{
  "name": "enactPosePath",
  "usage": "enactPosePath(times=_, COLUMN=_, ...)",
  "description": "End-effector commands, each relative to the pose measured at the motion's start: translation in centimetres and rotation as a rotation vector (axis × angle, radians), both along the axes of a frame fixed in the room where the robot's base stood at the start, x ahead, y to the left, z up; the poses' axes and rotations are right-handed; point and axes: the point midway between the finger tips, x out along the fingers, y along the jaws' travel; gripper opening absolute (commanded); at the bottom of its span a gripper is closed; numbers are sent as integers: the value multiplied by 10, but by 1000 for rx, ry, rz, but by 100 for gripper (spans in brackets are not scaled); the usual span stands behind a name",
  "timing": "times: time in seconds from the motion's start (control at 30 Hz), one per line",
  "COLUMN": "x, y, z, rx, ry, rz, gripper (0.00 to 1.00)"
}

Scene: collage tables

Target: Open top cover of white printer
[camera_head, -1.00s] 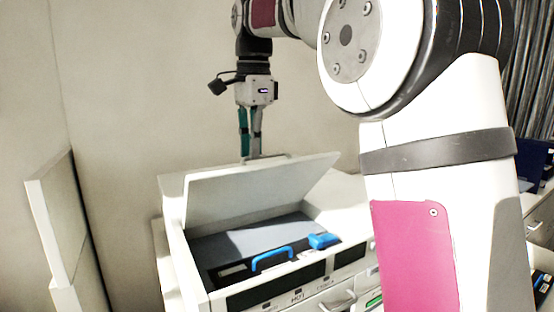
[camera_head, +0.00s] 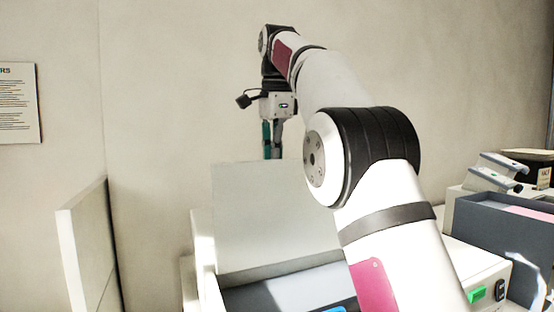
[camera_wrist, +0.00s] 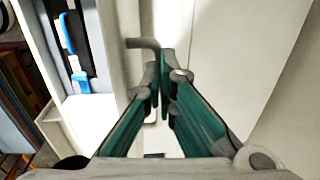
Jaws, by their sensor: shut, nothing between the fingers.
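The white printer (camera_head: 207,285) stands low in the head view, with its top cover (camera_head: 265,215) raised to nearly upright. The dark interior shows below the cover, with a bit of blue at the bottom edge. My gripper (camera_head: 272,155) points down behind the cover's top edge, its tips hidden by the cover. In the wrist view my gripper (camera_wrist: 164,80) has its teal fingers together and empty. A bent grey handle (camera_wrist: 144,43) is beside the fingertips; I cannot tell whether they touch. Blue parts (camera_wrist: 77,65) of the printer's inside show at left.
A white panel (camera_head: 85,250) stands left of the printer. A dark grey bin (camera_head: 500,230) and another device (camera_head: 495,170) are at the right. A wall with a paper notice (camera_head: 18,103) is behind. My arm hides the printer's right part.

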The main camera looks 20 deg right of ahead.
Motion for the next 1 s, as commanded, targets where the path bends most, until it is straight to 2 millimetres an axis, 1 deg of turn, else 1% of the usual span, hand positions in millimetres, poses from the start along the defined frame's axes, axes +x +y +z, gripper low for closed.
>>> enactPosePath(times=0.03, x=9, y=0, z=-27, rx=4, ry=65, rz=2, gripper=0)
enactPosePath(times=0.27, x=13, y=0, z=-27, rx=4, ry=65, rz=2, gripper=0)
enactPosePath(times=0.7, x=13, y=0, z=-26, rx=4, ry=65, rz=2, gripper=1)
enactPosePath(times=0.77, x=13, y=0, z=-26, rx=4, ry=65, rz=2, gripper=14)
enactPosePath(times=0.8, x=13, y=0, z=-26, rx=4, ry=65, rz=1, gripper=23)
enactPosePath(times=0.83, x=13, y=0, z=-26, rx=4, ry=65, rz=1, gripper=28)
enactPosePath(times=1.0, x=14, y=0, z=-26, rx=4, ry=63, rz=1, gripper=28)
